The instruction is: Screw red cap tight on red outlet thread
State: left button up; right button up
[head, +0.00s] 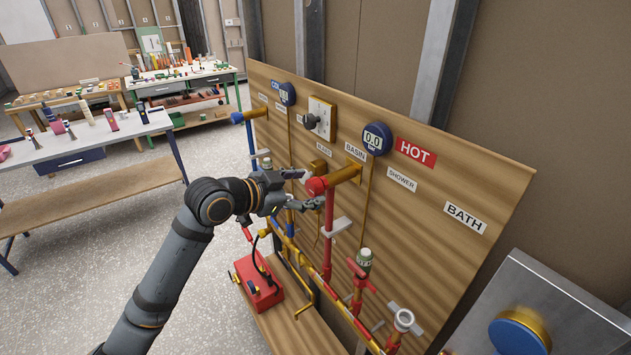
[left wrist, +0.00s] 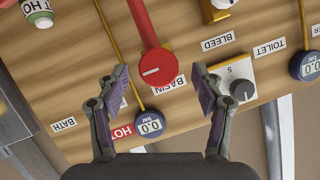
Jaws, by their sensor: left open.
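The red cap (head: 317,187) sits at the front end of the brass outlet (head: 346,174) above a red vertical pipe (head: 329,218). In the left wrist view the red cap (left wrist: 158,67) faces me, round with a pale line on its face. The thread is hidden, so I cannot tell how tight the cap is. My left gripper (head: 309,189) is at the cap in the head view. In the left wrist view my left gripper (left wrist: 160,76) is open, with one finger on each side of the cap and gaps between. My right gripper is not in view.
The wooden board (head: 440,245) carries gauges, labels and pipes close around the cap. A blue gauge (head: 377,139) hangs above right. A grey knob box (left wrist: 238,88) is near one finger. Workbenches stand at the back left.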

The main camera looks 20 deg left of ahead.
aim_at(311, 188)
pick_arm(q)
jog(key=p+x, duration=0.1)
jog(key=x, duration=0.1)
jog(key=shift+w+d, duration=0.3)
jog(key=shift+w+d+f, duration=0.15)
jog(key=shift+w+f, duration=0.1)
jog(key=shift+f, duration=0.05)
jog(key=c, duration=1.3)
jog(key=shift+f+m+t+y+b, duration=0.1)
jog(key=shift+m+t+y+b, duration=0.35)
jog(key=shift+m+b, duration=0.75)
jog(key=shift+c, duration=0.2)
jog(key=shift+b, duration=0.3)
